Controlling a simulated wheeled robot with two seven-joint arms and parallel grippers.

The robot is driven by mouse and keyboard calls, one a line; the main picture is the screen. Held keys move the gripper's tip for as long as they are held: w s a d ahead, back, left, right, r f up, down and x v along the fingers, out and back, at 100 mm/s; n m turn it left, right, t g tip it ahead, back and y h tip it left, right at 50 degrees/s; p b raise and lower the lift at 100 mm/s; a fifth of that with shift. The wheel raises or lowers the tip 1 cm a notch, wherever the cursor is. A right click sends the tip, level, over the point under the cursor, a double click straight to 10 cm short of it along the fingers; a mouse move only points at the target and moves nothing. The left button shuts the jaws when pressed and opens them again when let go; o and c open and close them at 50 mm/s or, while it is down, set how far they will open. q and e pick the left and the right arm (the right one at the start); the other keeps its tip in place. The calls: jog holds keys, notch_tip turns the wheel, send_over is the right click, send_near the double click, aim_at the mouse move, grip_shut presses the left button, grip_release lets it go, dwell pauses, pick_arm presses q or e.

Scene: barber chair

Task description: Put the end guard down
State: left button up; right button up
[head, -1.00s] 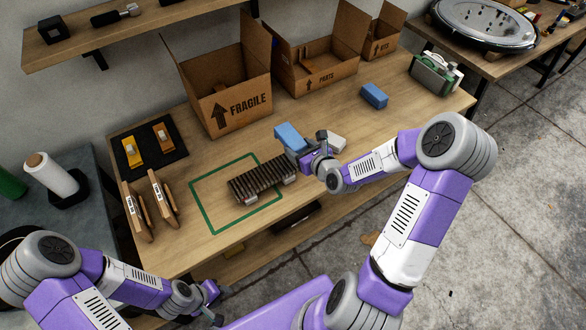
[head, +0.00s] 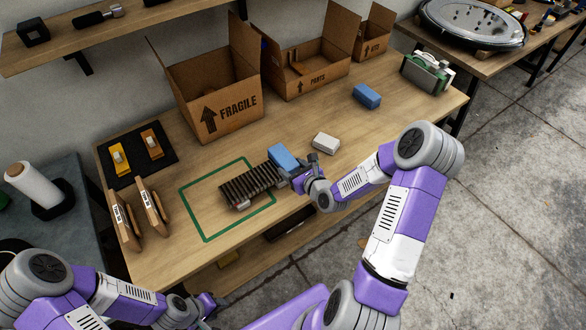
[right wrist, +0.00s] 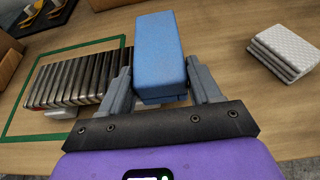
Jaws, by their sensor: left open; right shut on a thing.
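The end guard, a blue block (head: 284,157), is at the right end of a row of dark ribbed slats (head: 248,184). My right gripper (head: 301,174) is shut on the blue block. In the right wrist view the block (right wrist: 160,45) sits between the two fingers, with the slats (right wrist: 85,80) close on its left. I cannot tell whether the block touches the slats or rests on the table. My left gripper (head: 212,303) is open and empty at the table's front edge, low in the head view.
A second blue block (head: 367,96) and a pale stack (head: 326,143) lie to the right. Cardboard boxes (head: 215,90) stand behind. Two wooden-handled pieces (head: 124,218) stand at left, near a black mat (head: 118,168).

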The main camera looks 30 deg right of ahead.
jog(key=o, duration=1)
jog(key=shift+f, duration=0.15)
jog(key=shift+r, duration=0.2)
jog(key=shift+p+v, duration=4.65)
jog(key=shift+v, duration=1.35)
